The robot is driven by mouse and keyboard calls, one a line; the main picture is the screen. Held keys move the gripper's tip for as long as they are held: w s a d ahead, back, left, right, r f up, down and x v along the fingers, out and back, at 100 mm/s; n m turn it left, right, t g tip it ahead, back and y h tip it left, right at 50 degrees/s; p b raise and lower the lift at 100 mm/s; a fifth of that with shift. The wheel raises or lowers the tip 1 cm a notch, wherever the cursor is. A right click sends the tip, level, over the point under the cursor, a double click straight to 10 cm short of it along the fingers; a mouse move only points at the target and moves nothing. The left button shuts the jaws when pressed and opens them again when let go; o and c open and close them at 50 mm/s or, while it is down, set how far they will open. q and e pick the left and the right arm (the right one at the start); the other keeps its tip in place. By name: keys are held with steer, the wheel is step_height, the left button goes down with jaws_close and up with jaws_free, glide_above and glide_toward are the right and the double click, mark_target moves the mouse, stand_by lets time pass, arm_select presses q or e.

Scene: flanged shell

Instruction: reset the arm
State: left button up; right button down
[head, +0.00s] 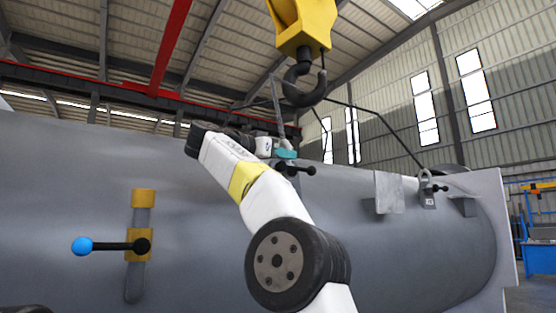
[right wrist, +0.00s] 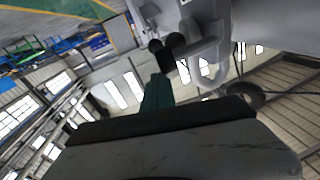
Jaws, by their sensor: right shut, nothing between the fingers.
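My right arm reaches up from the bottom of the head view across the grey flanged shell (head: 400,250). My right gripper (head: 286,154) has teal fingers and is shut and empty beside a black-knobbed pin (head: 300,170) at the shell's top. In the right wrist view the teal fingertips (right wrist: 158,92) are together, close to a black knob (right wrist: 165,52) and a grey curved fitting (right wrist: 210,45). Whether they touch the knob is unclear. The fitting behind the fingers is partly hidden in the head view. My left gripper is not in view.
A yellow crane block with a dark hook (head: 304,88) hangs above, with black slings running down to the shell. A lifting lug (head: 427,190) stands at right. A lever with a blue ball (head: 82,246) sticks out at left. Blue racks (head: 540,255) stand far right.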

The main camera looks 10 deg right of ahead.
steer(key=a+r+n+t+y, duration=0.45)
steer(key=r+n+t, duration=0.25)
steer(key=r+t, duration=0.5)
steer(key=s+a+f+n+g+y, duration=0.25)
steer(key=f+n+y, duration=0.35)
steer(key=f+y, duration=0.5)
steer(key=s+a+f+n+g+y, duration=0.1)
steer(key=s+a+f+n+y, duration=0.4)
steer(key=f, duration=1)
steer(key=s+d+f+m+g, duration=0.1)
steer(key=s+d+f+g, duration=0.2)
steer(key=f, duration=0.9)
steer(key=s+d+f+m+g+h, duration=0.1)
steer(key=s+d+f+g, duration=0.2)
steer(key=s+f, duration=0.7)
steer(key=s+d+f+m+g+h, duration=0.1)
steer(key=s+d+f+g, duration=0.3)
steer(key=f, duration=1)
steer(key=s+m+g, duration=0.1)
steer(key=s, duration=0.2)
steer(key=shift+f+g, duration=0.25)
steer(key=shift+g, duration=0.1)
